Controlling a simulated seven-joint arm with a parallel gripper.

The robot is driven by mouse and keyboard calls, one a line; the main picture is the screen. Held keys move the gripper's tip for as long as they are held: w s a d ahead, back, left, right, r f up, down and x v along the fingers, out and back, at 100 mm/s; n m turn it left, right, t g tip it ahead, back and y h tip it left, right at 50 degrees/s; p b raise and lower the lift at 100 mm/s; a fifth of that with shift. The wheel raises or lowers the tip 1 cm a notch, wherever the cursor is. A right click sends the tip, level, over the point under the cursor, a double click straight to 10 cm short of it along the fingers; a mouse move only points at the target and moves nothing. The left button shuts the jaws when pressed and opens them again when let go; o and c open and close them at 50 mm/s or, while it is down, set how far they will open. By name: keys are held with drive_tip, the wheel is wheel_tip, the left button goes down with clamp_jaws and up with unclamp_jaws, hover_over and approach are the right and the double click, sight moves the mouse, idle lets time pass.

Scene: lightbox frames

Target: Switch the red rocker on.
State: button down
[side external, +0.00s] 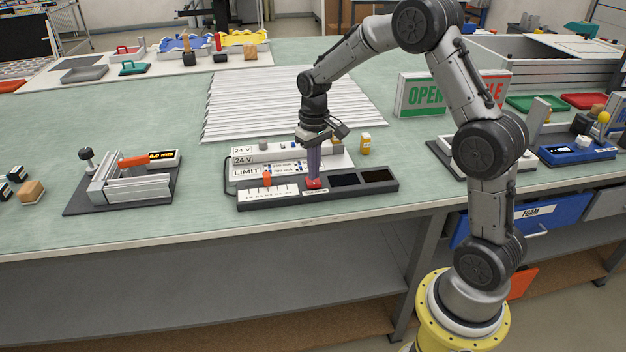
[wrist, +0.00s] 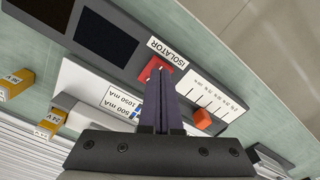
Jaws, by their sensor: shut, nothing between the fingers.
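The red rocker (side external: 314,184) sits on the dark control panel (side external: 346,190), just left of two dark windows. In the wrist view the red rocker (wrist: 154,68) is beside a white label reading ISOLATOR (wrist: 167,52). My gripper (side external: 313,177) points down with its fingers together and empty. Its tips are at the rocker, and in the wrist view my gripper (wrist: 159,72) covers part of it. I cannot tell whether the tips touch it, or which way the rocker is tilted.
An orange slider (side external: 267,179) on a white scale stands left of the rocker. A white unit marked 24 V and LIMIT (side external: 245,162) lies behind the panel. The bench front (side external: 150,235) is clear.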

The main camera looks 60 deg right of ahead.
sight(314, 183)
drive_tip(key=shift+f, duration=0.9)
idle(0.4)
drive_tip(key=shift+r, duration=3.55)
drive_tip(key=s+a+r+n+t, duration=0.1)
drive_tip(key=s+a+r+t, duration=0.1)
drive_tip(key=s+a+r, duration=0.4)
drive_tip(key=s+a+r+n+t, duration=0.1)
drive_tip(key=s+a+r+t, duration=0.15)
drive_tip(key=s+r, duration=0.45)
drive_tip(key=s+a+f, duration=0.2)
drive_tip(key=s, duration=0.4)
drive_tip(key=s+a+f+n+t, duration=0.1)
drive_tip(key=s+a, duration=0.1)
drive_tip(key=s, duration=0.4)
drive_tip(key=shift+s+f, duration=0.3)
drive_tip(key=shift+f, duration=0.1)
